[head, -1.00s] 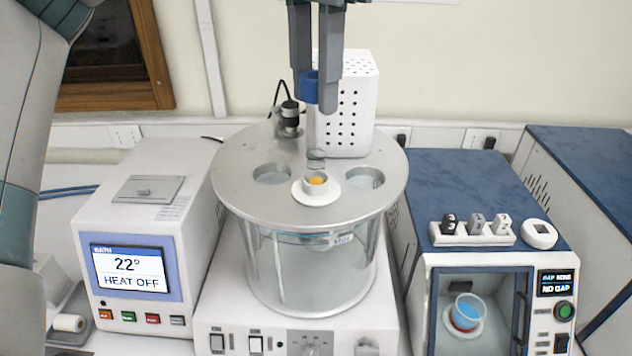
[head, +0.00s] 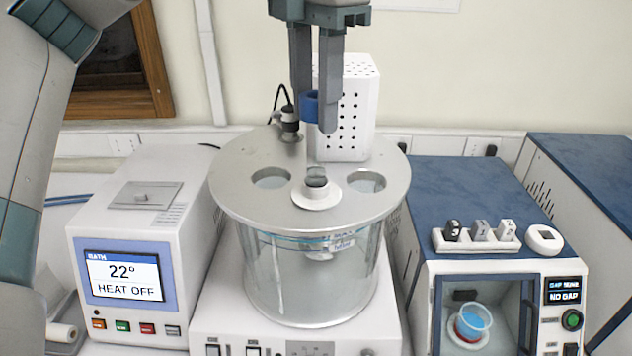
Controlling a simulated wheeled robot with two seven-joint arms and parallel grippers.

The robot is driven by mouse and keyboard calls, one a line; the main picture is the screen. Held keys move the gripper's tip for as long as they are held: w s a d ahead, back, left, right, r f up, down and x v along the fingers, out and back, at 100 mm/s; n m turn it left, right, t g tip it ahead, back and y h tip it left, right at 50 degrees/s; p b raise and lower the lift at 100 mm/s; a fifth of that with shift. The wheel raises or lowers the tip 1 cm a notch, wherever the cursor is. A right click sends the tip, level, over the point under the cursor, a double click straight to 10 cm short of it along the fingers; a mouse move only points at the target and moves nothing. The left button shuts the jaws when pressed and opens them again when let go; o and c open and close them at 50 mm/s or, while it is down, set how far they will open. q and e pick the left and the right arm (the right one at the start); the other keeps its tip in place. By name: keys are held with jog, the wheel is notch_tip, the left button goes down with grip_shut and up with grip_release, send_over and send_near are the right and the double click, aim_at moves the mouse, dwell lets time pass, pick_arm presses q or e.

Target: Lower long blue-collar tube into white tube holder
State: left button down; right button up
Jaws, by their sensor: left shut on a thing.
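My left gripper (head: 315,112) hangs above the bath lid, shut on the long tube at its blue collar (head: 309,105). The tube's clear body hardly shows against the white box behind. A small grey piece (head: 316,177), seemingly the tube's lower end, appears at the mouth of the white tube holder (head: 317,196) in the lid's front middle. It covers the holder's opening in this view. I cannot tell whether it is inside or just above the rim. My right gripper is out of view.
The round metal lid (head: 240,195) has open holes left (head: 271,179) and right (head: 367,182) of the holder. A white perforated box (head: 345,110) and a dark-topped fitting (head: 288,122) stand behind. A heater unit (head: 130,230) is left, a blue-topped tester (head: 480,180) right.

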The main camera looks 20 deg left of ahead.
aim_at(311, 163)
pick_arm(q)
jog(key=shift+f+b, duration=1.3)
jog(key=shift+f, duration=0.5)
jog(key=shift+f+b, duration=1.65)
jog(key=shift+f, duration=0.25)
jog(key=shift+f+b, duration=0.55)
jog(key=shift+f, duration=0.05)
jog(key=shift+s+a+f, duration=0.1)
jog(key=shift+a+f, duration=0.1)
jog(key=shift+a, duration=0.15)
jog(key=shift+f, duration=0.1)
